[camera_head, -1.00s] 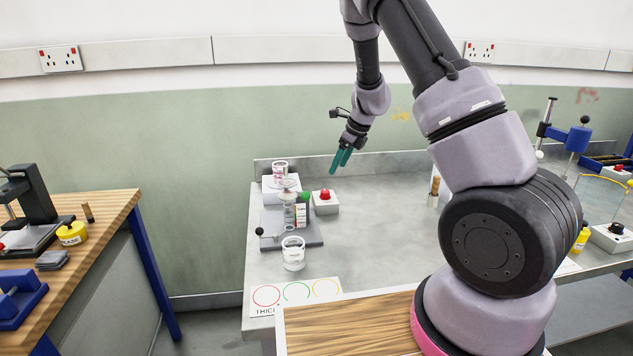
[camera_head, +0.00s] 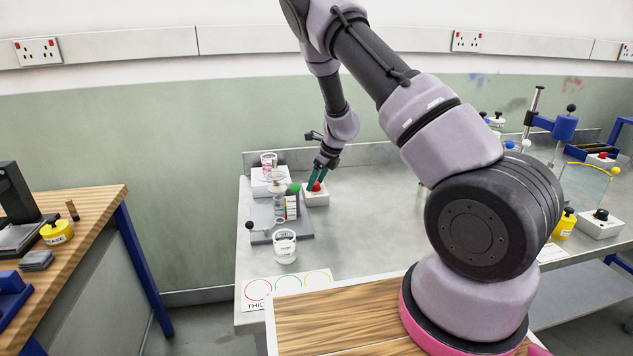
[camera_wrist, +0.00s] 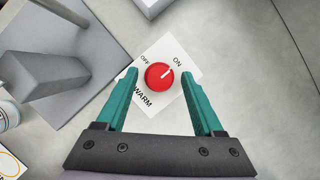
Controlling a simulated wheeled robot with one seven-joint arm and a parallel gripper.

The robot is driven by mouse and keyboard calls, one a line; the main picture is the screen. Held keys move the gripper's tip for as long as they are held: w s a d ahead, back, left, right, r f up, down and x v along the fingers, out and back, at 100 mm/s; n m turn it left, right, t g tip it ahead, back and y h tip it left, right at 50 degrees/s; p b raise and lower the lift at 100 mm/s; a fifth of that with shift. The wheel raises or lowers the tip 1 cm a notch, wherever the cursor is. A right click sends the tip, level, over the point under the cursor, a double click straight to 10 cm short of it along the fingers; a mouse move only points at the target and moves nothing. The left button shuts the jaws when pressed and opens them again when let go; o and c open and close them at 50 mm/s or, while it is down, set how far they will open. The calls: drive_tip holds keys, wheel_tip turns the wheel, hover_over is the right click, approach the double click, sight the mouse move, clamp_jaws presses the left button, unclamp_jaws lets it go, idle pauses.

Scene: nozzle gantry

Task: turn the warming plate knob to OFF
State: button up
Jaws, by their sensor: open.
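The red warming plate knob (camera_wrist: 159,76) sits on a white box (camera_wrist: 184,58) with OFF, ON and WARM printed on its top. In the wrist view the white mark on the knob points up and right, at ON. In the head view the knob (camera_head: 316,187) shows on its white box (camera_head: 318,199) on the steel bench. My gripper (camera_wrist: 158,75) is open, with one teal finger on each side of the knob. A gap shows between each finger and the knob. In the head view my gripper (camera_head: 316,184) is low over the box.
Left of the box stands a grey stand (camera_head: 292,233) with a glass cup and a black-knobbed lever. A clear beaker (camera_head: 284,247) is in front of it. A white block (camera_head: 262,187) bearing a jar is behind. The steel bench right of the box is clear.

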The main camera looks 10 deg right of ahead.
clamp_jaws()
drive_tip(key=shift+n, duration=0.3)
drive_tip(key=n+g+y, duration=0.1)
drive_tip(key=n, duration=0.2)
drive_tip(key=shift+w+d, duration=0.15)
drive_tip(key=n+g, duration=0.2)
drive_tip(key=n, duration=0.3)
drive_tip(key=shift+w, duration=0.15)
drive_tip(key=n+g, duration=0.1)
drive_tip(key=n, duration=0.3)
drive_tip(key=shift+w+n+g, duration=0.1)
drive_tip(key=shift+n+g, duration=0.2)
drive_tip(key=shift+g, duration=0.1)
drive_tip(key=n+g+h, duration=0.1)
drive_tip(key=n, duration=0.3)
drive_tip(key=shift+n, duration=0.3)
drive_tip(key=shift+g, duration=0.3)
